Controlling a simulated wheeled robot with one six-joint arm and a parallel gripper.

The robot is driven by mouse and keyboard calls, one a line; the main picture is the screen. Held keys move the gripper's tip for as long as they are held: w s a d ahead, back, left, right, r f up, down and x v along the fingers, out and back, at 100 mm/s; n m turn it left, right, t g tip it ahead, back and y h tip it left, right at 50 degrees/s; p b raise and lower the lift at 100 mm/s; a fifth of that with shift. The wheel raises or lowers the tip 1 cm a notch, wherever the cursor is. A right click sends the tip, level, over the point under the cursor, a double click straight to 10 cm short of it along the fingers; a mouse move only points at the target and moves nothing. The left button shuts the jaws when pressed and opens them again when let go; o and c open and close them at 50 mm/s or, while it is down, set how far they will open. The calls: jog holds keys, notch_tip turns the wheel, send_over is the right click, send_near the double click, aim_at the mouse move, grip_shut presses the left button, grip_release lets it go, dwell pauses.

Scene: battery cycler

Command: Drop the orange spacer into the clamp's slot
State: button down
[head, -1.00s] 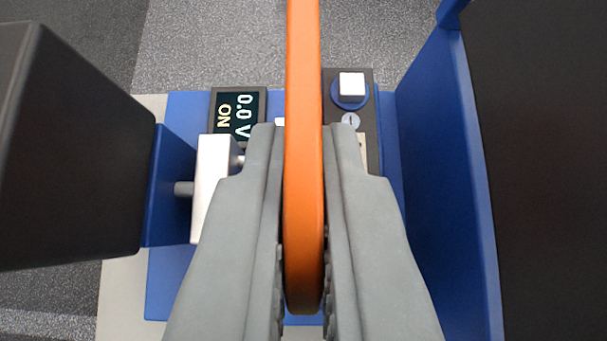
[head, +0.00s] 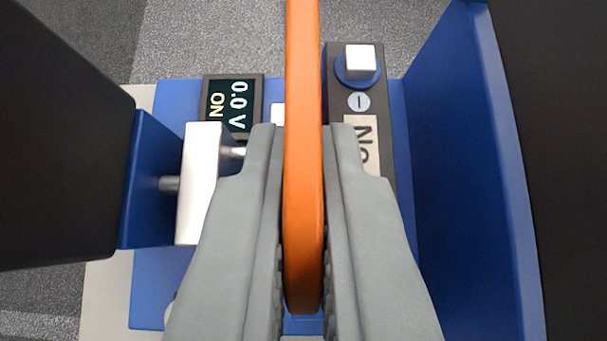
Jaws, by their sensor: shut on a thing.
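The orange spacer (head: 304,150) is a flat slab seen edge-on, running from the top edge of the view down between my fingers. My gripper (head: 304,200) is shut on it, one grey finger on each side. The clamp shows below and around it: a silver jaw block (head: 198,180) on a rod at the left, joined to a blue bracket, and a blue wall (head: 465,170) at the right. The spacer hangs over the space between them. The slot's floor and the spacer's lower end are hidden by my fingers and the spacer, so I cannot tell the remaining height.
A small display (head: 230,103) reading 0.0 V ON lies left of the spacer. A dark panel (head: 362,125) with a white square knob (head: 361,62) and a minus sign lies to its right. Large dark blocks (head: 60,140) stand at both sides. Grey floor shows behind.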

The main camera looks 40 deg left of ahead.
jog(key=shift+f, duration=0.4)
jog(key=shift+f, duration=0.1)
jog(key=c, duration=1.5)
grip_release()
jog(key=shift+s, duration=0.1)
jog(key=v, duration=1.7)
jog(key=shift+r, duration=0.3)
jog(key=shift+s, duration=0.1)
